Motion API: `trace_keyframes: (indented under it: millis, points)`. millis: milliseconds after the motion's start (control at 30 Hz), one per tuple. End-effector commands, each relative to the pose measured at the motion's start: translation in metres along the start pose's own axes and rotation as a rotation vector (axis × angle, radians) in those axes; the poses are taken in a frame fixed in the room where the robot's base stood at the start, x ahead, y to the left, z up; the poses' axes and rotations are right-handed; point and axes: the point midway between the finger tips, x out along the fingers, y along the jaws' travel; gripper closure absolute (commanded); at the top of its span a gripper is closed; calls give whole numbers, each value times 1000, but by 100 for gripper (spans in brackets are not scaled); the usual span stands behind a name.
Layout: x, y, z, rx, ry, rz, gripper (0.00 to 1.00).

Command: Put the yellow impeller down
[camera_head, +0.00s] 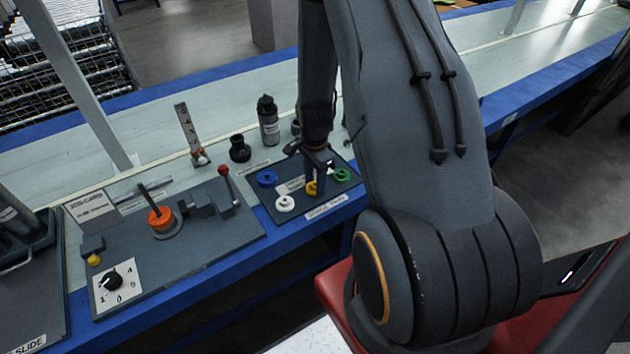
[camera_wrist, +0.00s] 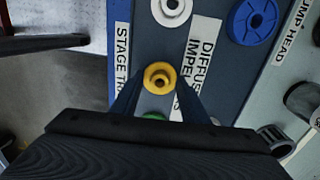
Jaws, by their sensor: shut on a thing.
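The yellow impeller (camera_wrist: 159,78) is a small ring with a central hole. In the wrist view it sits between the tips of my gripper (camera_wrist: 158,92), which is shut on it. In the head view the yellow impeller (camera_head: 312,187) shows just below my gripper (camera_head: 316,180), over the dark parts tray (camera_head: 262,212). The tray also holds a white ring (camera_head: 285,203), a blue ring (camera_head: 267,178) and a green ring (camera_head: 342,176). I cannot tell whether the impeller touches the tray. Part of the green ring is hidden by my gripper in the wrist view.
Left of the tray is a fixture board with an orange part (camera_head: 160,218), a red-knobbed lever (camera_head: 223,170) and a dial (camera_head: 112,280). A dark bottle (camera_head: 268,122) and a black fitting (camera_head: 240,149) stand behind the tray. The blue bench edge runs in front.

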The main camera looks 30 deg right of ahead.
Motion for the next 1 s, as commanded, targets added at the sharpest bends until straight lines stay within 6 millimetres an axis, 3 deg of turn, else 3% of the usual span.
trace_keyframes:
  millis: [433, 467, 533, 833, 1000]
  points:
    - [6, 0, 0, 0, 0, -1, 92]
    - [6, 0, 0, 0, 0, -1, 54]
    - [5, 0, 0, 0, 0, -1, 43]
    - [4, 0, 0, 0, 0, -1, 41]
    - [-6, -1, 0, 0, 1, -3, 41]
